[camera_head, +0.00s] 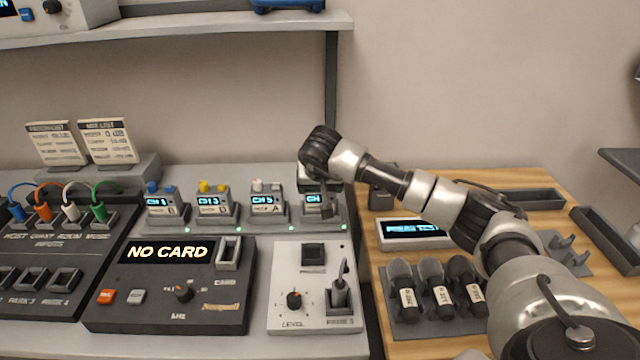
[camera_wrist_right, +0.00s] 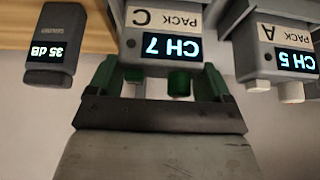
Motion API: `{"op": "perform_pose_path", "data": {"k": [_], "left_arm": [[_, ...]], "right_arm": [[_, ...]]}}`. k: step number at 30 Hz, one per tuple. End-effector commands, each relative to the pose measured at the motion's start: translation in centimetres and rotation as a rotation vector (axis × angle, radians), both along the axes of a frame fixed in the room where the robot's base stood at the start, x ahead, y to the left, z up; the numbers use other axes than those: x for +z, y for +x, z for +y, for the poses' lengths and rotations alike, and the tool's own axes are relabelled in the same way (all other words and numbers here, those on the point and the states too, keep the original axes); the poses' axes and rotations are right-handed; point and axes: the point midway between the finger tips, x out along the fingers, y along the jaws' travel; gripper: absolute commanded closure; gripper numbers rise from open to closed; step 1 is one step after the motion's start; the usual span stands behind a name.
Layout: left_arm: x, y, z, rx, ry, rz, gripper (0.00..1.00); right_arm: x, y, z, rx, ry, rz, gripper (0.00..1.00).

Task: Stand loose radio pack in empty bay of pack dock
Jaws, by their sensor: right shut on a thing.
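The radio pack C (camera_wrist_right: 158,45) has a CH 7 screen and green knobs. In the head view the pack (camera_head: 314,203) is upright at the right-end bay of the pack dock (camera_head: 262,228), partly hidden by my gripper. I cannot tell whether its base is fully down in the bay. My right gripper (camera_head: 320,186) comes from above and is shut on the pack; its fingers flank the knob end in the wrist view (camera_wrist_right: 158,82). Other packs (camera_head: 160,205), (camera_head: 214,205), (camera_head: 267,204) stand in the dock's other bays. My left gripper is not in view.
Pack A (camera_wrist_right: 278,50) stands close beside the held pack. A dark 35 dB unit (camera_wrist_right: 55,50) is on the other side. Several microphones (camera_head: 436,285) lie on the wooden table at right. A card panel (camera_head: 165,320) and level panel (camera_head: 283,265) sit before the dock.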

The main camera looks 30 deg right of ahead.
Motion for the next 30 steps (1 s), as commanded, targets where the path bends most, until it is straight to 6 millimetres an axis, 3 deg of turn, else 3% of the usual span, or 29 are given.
{"op": "perform_pose_path", "data": {"k": [3, 11, 30], "left_arm": [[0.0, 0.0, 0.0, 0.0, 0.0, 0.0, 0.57], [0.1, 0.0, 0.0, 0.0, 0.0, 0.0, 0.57], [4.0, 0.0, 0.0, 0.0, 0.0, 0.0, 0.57]], "right_arm": [[0.0, 0.0, 0.0, -0.001, 0.0, -0.001, 0.09], [0.1, -0.1, 0.0, 0.0, -0.001, 0.0, 0.09], [4.6, -2.1, 1.3, 0.001, -0.001, -0.001, 0.09]]}}
